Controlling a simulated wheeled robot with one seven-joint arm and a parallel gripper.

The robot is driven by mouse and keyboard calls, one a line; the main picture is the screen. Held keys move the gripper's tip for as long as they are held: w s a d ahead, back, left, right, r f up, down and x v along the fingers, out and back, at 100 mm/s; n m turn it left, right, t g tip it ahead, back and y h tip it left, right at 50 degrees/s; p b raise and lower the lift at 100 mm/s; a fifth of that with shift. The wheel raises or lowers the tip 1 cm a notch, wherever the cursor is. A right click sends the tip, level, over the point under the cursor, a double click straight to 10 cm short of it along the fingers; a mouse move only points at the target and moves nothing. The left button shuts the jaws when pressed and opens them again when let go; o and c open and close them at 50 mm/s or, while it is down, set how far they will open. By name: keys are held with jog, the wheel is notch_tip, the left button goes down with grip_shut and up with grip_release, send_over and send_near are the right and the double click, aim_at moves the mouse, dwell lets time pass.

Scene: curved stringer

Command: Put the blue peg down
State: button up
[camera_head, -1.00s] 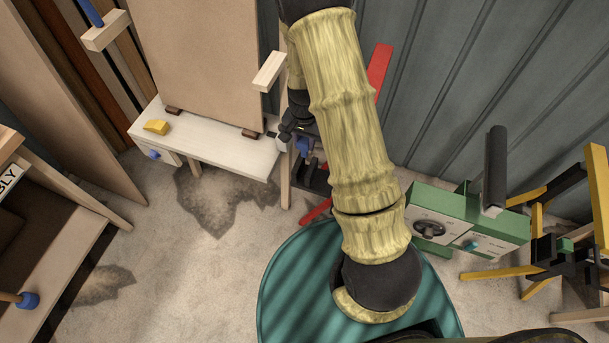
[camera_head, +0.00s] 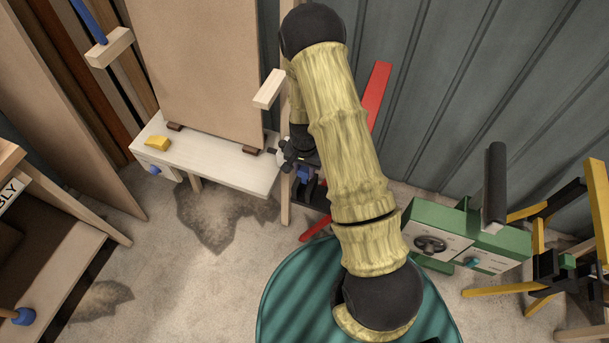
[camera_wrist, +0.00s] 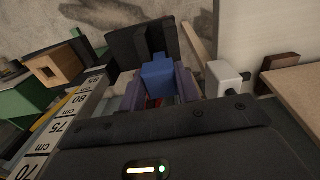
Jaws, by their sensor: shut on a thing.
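My gripper (camera_wrist: 158,85) is shut on a blue piece, the blue peg (camera_wrist: 158,70), seen between the fingers in the wrist view. Only its blocky near end shows clearly; its far part is hidden. In the head view my gripper (camera_head: 301,163) is small and partly behind my arm, just right of the white bench's right end. A bit of blue (camera_head: 303,174) shows there, too small to tell apart from the fingers. I cannot tell whether the peg touches anything below.
The white bench (camera_head: 225,172) holds a brown board (camera_head: 200,75) and a yellow wedge (camera_head: 157,144). A red bar (camera_head: 377,95) leans behind my arm. A green machine (camera_head: 470,235) stands right. In the wrist view, a marked ruler (camera_wrist: 62,125) lies left and a white block (camera_wrist: 224,78) right.

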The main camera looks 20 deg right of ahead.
aim_at(304, 177)
jog(key=shift+f, duration=1.85)
jog(key=shift+f, duration=0.1)
jog(key=shift+f, duration=0.3)
jog(key=o, duration=1)
jog(key=shift+c, duration=0.2)
jog(key=shift+r, duration=0.15)
notch_tip(304, 177, up, 12)
jog(key=shift+r, duration=0.25)
jog(key=shift+r, duration=0.1)
